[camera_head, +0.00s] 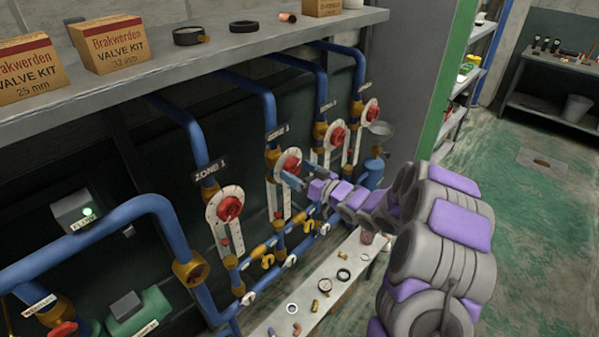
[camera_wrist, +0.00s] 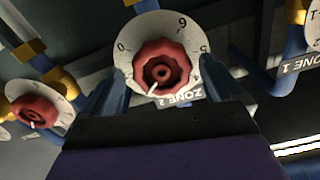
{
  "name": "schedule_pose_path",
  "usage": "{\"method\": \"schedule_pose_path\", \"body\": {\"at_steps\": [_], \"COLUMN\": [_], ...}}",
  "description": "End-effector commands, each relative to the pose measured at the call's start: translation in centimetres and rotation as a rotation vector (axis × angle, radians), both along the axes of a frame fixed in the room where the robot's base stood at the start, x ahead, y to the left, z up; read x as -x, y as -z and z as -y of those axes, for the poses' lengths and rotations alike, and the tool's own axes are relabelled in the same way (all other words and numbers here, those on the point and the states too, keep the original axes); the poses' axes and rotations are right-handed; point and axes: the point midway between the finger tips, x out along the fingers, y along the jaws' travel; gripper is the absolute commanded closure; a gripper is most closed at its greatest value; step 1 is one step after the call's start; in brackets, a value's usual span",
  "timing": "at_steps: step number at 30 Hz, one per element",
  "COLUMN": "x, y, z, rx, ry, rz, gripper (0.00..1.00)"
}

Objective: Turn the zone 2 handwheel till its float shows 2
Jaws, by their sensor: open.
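The zone 2 handwheel (camera_head: 290,163) is a red knob on a round white dial, on the second blue pipe from the left. In the wrist view the handwheel (camera_wrist: 162,66) is near the centre, its white pointer mark towards the lower left and its ZONE 2 label (camera_wrist: 182,97) upside down. My gripper (camera_head: 289,178) is open, its blue fingers on either side of the wheel in the wrist view; contact cannot be told. The white float scale (camera_head: 277,202) hangs below the wheel. Its float reading is too small to tell.
The zone 1 handwheel (camera_head: 229,208) is to the left; two more red handwheels (camera_head: 338,136) (camera_head: 371,114) are to the right. A shelf (camera_head: 240,45) with valve kit boxes runs above. A low bench (camera_head: 340,262) with small fittings lies below. Open green floor is at right.

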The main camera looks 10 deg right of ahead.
Motion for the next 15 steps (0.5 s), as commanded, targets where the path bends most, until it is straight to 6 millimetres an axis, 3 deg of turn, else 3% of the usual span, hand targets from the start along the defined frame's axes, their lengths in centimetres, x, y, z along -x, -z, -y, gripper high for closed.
{"method": "schedule_pose_path", "body": {"at_steps": [15], "x": [4.2], "y": [0.0], "z": [3.2], "rx": [0.001], "ry": [0.003], "rz": [-0.003], "gripper": [0.06]}}
